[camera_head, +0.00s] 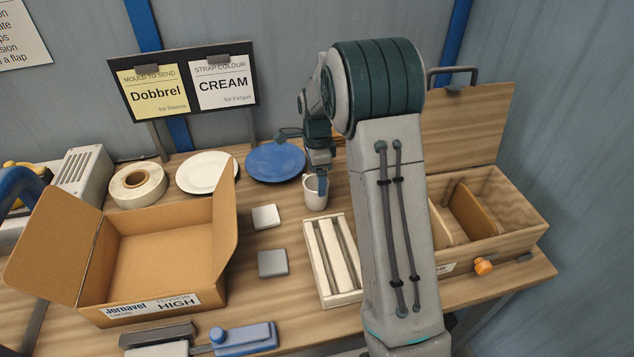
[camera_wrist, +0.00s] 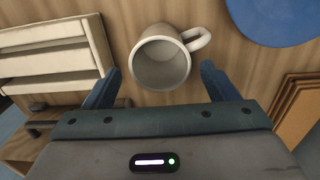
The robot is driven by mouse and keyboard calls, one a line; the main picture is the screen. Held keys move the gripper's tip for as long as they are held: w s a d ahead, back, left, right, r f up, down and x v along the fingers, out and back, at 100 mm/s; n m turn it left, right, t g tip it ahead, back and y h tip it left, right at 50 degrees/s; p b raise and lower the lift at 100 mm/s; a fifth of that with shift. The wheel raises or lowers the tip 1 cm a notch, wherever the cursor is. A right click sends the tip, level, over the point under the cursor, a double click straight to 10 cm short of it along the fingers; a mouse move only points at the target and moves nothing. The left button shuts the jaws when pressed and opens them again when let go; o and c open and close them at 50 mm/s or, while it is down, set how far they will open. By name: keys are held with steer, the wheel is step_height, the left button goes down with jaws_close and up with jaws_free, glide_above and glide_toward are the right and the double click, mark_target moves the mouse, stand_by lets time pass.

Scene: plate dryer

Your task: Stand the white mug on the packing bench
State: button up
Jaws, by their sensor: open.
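The white mug (camera_head: 314,196) stands upright on the wooden packing bench (camera_head: 250,284), just in front of the blue plate. In the wrist view the mug (camera_wrist: 160,62) shows its open, empty mouth, with its handle towards the upper right. My gripper (camera_wrist: 160,82) is open, with one blue finger on each side of the mug's near rim. Nothing is held. In the head view my gripper (camera_head: 319,186) is over the mug and partly covers it; whether a finger touches it I cannot tell.
A blue plate (camera_head: 276,163) and a white plate (camera_head: 207,173) lie behind. An open cardboard box (camera_head: 160,258) stands left, a slatted cream rack (camera_head: 333,262) in front, and a wooden divided box (camera_head: 510,215) right. Two small square blocks (camera_head: 266,217) (camera_head: 272,263) lie between.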

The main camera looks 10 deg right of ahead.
steer(key=s+r+n, duration=0.4)
steer(key=s+r, duration=0.2)
steer(key=r, duration=0.7)
steer(key=s+n+t, duration=0.3)
steer(key=s+n, duration=1.1)
steer(key=s, duration=0.9)
steer(key=shift+s+a+b, duration=0.15)
steer(key=shift+b, duration=0.2)
steer(key=shift+c, duration=0.3)
